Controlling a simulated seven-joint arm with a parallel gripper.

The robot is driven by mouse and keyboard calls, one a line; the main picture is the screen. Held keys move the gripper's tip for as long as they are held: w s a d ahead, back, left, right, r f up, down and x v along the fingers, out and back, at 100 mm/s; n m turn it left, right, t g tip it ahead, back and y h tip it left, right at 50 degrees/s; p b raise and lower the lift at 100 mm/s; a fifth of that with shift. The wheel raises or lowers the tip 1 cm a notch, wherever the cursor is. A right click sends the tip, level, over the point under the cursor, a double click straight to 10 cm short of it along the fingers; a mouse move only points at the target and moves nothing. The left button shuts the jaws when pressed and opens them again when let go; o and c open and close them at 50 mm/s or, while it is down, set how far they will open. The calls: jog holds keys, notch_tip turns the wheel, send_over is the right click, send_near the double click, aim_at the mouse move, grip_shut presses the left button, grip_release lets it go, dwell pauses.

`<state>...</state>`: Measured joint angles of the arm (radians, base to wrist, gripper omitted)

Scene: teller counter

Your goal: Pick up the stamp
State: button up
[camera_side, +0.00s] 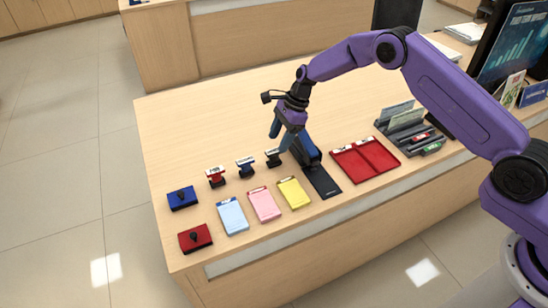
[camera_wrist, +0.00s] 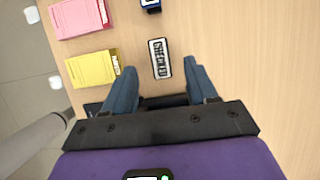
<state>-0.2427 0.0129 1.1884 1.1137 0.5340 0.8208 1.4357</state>
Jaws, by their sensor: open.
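A black stamp (camera_side: 272,159) stands upright on the counter, at the right end of a short row with a red stamp (camera_side: 215,178) and a blue stamp (camera_side: 245,168). In the wrist view the black stamp's white label, reading "CHECKED" (camera_wrist: 160,58), shows just beyond the gap between my fingertips. My gripper (camera_side: 280,140) is open and empty, pointing down above and close to the black stamp. In the wrist view my gripper (camera_wrist: 160,72) has one finger on each side of the label's line. Part of the blue stamp (camera_wrist: 150,5) shows at the top edge.
Yellow (camera_side: 293,193), pink (camera_side: 264,205) and light blue pads (camera_side: 232,218) lie in front. A red tray (camera_side: 365,160) lies right. The counter behind is clear.

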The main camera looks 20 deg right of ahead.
aim_at(274, 151)
jog(key=shift+x, duration=2.65)
jog(key=c, duration=1.1)
jog(key=shift+o, duration=0.2)
